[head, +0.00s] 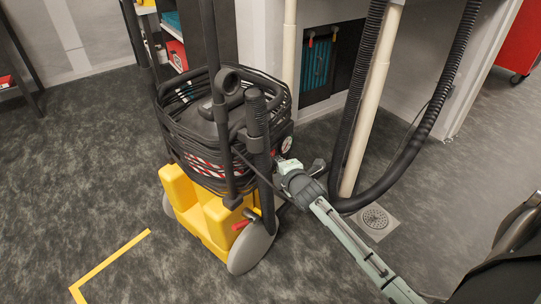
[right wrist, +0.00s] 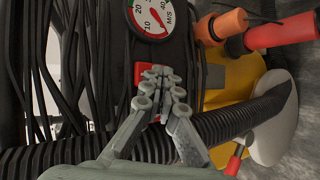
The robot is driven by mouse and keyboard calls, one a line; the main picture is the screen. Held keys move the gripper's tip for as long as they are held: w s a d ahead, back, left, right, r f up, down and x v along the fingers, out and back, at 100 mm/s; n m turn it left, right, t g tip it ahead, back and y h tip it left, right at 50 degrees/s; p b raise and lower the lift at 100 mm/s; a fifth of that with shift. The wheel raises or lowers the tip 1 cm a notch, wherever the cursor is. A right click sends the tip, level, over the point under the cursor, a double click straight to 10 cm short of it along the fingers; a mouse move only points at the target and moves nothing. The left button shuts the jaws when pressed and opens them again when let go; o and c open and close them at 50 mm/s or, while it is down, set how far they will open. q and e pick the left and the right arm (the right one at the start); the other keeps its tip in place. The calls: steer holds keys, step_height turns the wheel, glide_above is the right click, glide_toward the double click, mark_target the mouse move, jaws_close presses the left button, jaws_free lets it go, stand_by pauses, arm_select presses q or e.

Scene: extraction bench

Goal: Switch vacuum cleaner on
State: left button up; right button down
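The vacuum cleaner (head: 205,205) stands upright on the dark floor, with a yellow base, a black body and black cable coiled around it. A round dial gauge (right wrist: 150,14) is on its side and also shows in the head view (head: 286,144). Just below the gauge, in the right wrist view, is a red part (right wrist: 139,72), which looks like a switch. My right gripper (right wrist: 160,78) is shut, its fingertips together in front of the red part and covering much of it. I cannot tell if they touch. My left gripper is not in view.
A thick black hose (head: 435,100) and a pale pipe (head: 368,110) stand right of the cleaner. A ribbed hose (right wrist: 235,122) passes behind my fingers. Orange (right wrist: 222,26) and red (right wrist: 285,32) ends stick out nearby. The floor on the left is clear around yellow tape (head: 108,264).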

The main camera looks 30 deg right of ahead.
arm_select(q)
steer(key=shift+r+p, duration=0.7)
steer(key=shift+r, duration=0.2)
arm_select(e)
steer(key=shift+s+d+f, duration=0.15)
steer(key=shift+s+d, duration=0.2)
steer(key=shift+s, duration=0.35)
steer(key=shift+s+d+f, duration=0.15)
steer(key=shift+s+d, duration=0.2)
steer(key=shift+s, duration=0.4)
steer(key=shift+s+d+f, duration=0.15)
steer(key=shift+s+d, duration=0.2)
steer(key=shift+s, duration=0.35)
